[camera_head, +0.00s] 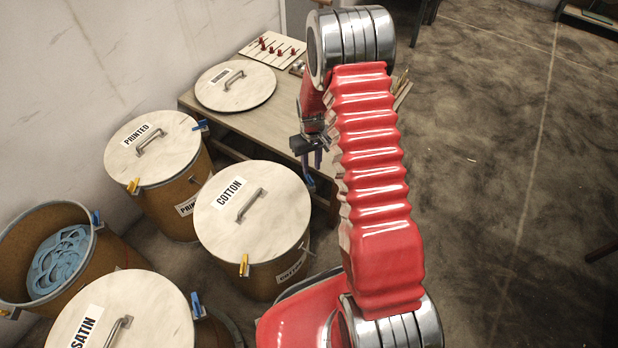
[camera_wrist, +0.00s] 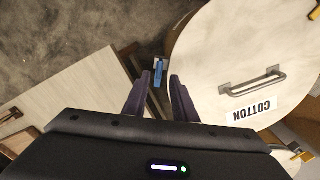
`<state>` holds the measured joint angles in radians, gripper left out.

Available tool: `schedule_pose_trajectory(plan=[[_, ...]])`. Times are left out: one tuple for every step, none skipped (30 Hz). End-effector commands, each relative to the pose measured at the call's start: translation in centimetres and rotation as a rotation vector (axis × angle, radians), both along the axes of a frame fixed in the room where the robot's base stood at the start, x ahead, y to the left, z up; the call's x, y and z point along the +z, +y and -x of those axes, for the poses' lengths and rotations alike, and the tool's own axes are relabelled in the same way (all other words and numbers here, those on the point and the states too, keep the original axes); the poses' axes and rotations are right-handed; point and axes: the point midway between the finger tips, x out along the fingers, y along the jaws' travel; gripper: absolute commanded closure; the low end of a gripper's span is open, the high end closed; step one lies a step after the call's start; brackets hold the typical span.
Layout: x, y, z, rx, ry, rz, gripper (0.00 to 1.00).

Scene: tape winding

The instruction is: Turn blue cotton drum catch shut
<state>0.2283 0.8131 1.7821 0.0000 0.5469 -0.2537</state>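The cotton drum's pale round lid (camera_head: 232,220), labelled COTTON, lies on its brown drum (camera_head: 268,280); the lid also shows in the wrist view (camera_wrist: 225,50). The blue cotton drum catch (camera_wrist: 158,73) is at the lid's edge, on a small metal bracket. In the head view the blue catch (camera_head: 309,181) shows at the drum's far right side, just under my gripper (camera_head: 312,160). In the wrist view my gripper (camera_wrist: 160,82) is open, with the blue catch between its two dark fingers in the picture. I see no clear contact and cannot tell the catch's exact angle.
A yellow catch (camera_head: 244,265) is on the cotton drum's near side. The printed drum (camera_head: 172,200) stands behind left, the satin lid (camera_head: 140,315) in front left. A low wooden table (camera_head: 225,125) with a loose lid (camera_head: 250,92) and pegboard stands close behind. Floor at right is open.

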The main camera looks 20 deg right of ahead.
Motion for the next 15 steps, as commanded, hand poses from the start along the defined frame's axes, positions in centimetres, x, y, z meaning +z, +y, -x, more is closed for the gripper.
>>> schedule_pose_trajectory(plan=[[-0.8, 0.0, 0.1, 0.0, 0.003, -0.001, 0.75], [-1.2, 0.0, 0.1, 0.0, 0.002, 0.0, 0.75], [-1.7, 0.0, 0.1, 0.0, 0.002, 0.0, 0.75], [-2.2, 0.0, 0.1, 0.0, 0.002, -0.001, 0.75], [-2.5, 0.0, 0.1, 0.0, 0.002, -0.001, 0.75], [-3.0, 0.0, 0.0, 0.0, 0.002, 0.0, 0.75], [-3.5, 0.0, 0.0, 0.0, 0.001, 0.0, 0.75], [-3.8, 0.0, 0.0, 0.0, 0.001, 0.0, 0.75], [-4.4, 0.0, 0.1, 0.0, 0.002, 0.0, 0.75], [-4.8, 0.0, 0.1, 0.0, 0.002, -0.001, 0.75], [-5.1, 0.0, 0.1, 0.0, 0.003, -0.001, 0.75], [-5.5, 0.0, 0.0, 0.0, 0.001, 0.0, 0.75], [-5.8, 0.0, 0.0, 0.0, 0.001, 0.0, 0.75], [-6.1, 0.0, 0.0, 0.0, 0.001, 0.0, 0.75], [-6.5, 0.0, 0.0, 0.0, 0.001, 0.0, 0.75]])
